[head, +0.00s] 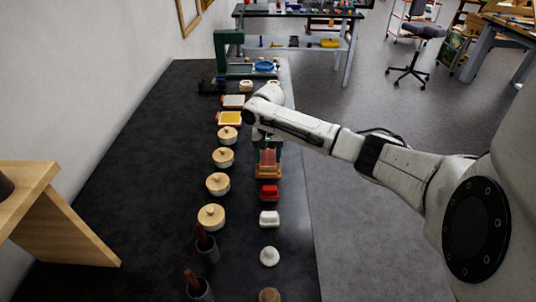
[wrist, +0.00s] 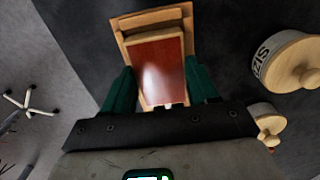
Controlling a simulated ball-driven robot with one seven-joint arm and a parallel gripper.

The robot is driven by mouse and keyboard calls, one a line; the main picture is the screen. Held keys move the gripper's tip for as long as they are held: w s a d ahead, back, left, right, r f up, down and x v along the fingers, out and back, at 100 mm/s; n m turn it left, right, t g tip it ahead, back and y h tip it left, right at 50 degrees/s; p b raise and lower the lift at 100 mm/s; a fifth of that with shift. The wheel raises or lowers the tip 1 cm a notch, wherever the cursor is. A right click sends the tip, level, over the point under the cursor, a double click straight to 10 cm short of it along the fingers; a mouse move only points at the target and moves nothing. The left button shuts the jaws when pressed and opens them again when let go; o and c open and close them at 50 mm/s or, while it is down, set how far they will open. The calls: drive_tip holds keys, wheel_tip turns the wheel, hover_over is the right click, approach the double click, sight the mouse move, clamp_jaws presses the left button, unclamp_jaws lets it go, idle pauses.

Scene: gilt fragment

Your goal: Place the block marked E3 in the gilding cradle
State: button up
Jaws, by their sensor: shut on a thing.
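My gripper (wrist: 158,68) has its two green fingers on either side of a red-brown block (wrist: 162,72) in the wrist view. The block's top is glossy, and no E3 mark can be read on it. A wooden cradle (wrist: 136,22) shows beyond and around the block's far end. In the head view, my gripper points down at the dark bench's right part, with the block (head: 268,157) below it and the wooden cradle (head: 268,174) there too. I cannot tell whether the block rests in the cradle or is held just above it.
A red block (head: 269,192), a white block (head: 269,218) and a white round piece (head: 269,256) stand in line nearer me. Several lidded pots (head: 217,184) stand just left; one lettered pot (wrist: 262,66) is close in the wrist view.

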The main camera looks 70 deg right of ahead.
sight(268, 157)
drive_tip(key=o, duration=1.1)
drive_tip(key=shift+f, duration=0.1)
drive_tip(key=shift+o, duration=0.2)
wheel_tip(268, 157, up, 12)
drive_tip(key=b, duration=0.1)
drive_tip(key=shift+d, duration=0.1)
